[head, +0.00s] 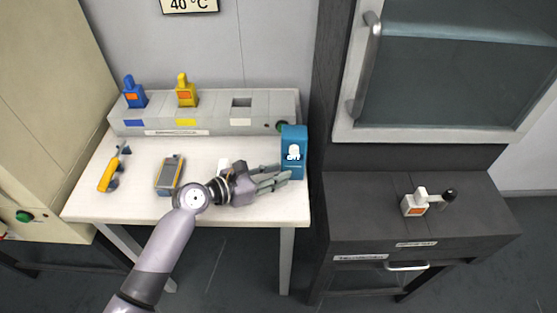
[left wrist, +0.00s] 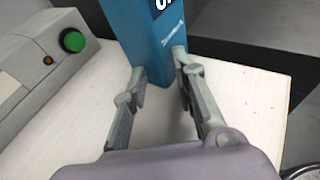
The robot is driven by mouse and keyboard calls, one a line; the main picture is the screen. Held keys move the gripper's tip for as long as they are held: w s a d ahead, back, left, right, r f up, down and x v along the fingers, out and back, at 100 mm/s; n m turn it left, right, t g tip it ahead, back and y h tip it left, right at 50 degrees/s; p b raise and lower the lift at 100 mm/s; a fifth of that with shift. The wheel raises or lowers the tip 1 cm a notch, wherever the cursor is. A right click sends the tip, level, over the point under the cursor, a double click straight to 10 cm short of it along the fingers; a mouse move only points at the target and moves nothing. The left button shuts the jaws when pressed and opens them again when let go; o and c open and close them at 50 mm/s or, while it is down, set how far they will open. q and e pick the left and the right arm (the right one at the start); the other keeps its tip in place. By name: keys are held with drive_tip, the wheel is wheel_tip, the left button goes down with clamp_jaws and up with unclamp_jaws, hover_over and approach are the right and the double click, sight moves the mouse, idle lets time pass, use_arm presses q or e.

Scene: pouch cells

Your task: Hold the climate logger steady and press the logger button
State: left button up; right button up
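A blue upright box (head: 294,140), which looks like the climate logger, stands at the right end of the white table. Its front bears a white shape and lettering that seems to read "OFF"; a button cannot be clearly made out. It also shows in the left wrist view (left wrist: 150,32), its upper part cut off. My left gripper (head: 281,176) is low in front of the box. In the left wrist view its fingers (left wrist: 159,66) are spread, with the tips near the lower sides of the box; contact cannot be told. My right gripper is not in view.
A handheld meter (head: 169,174) and yellow tool (head: 108,175) lie left on the table (head: 140,207). A dark cabinet (head: 470,215) stands right.

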use_arm(q)
clamp_jaws()
drive_tip(key=o, duration=1.1)
unclamp_jaws()
drive_tip(key=shift+o, duration=0.2)
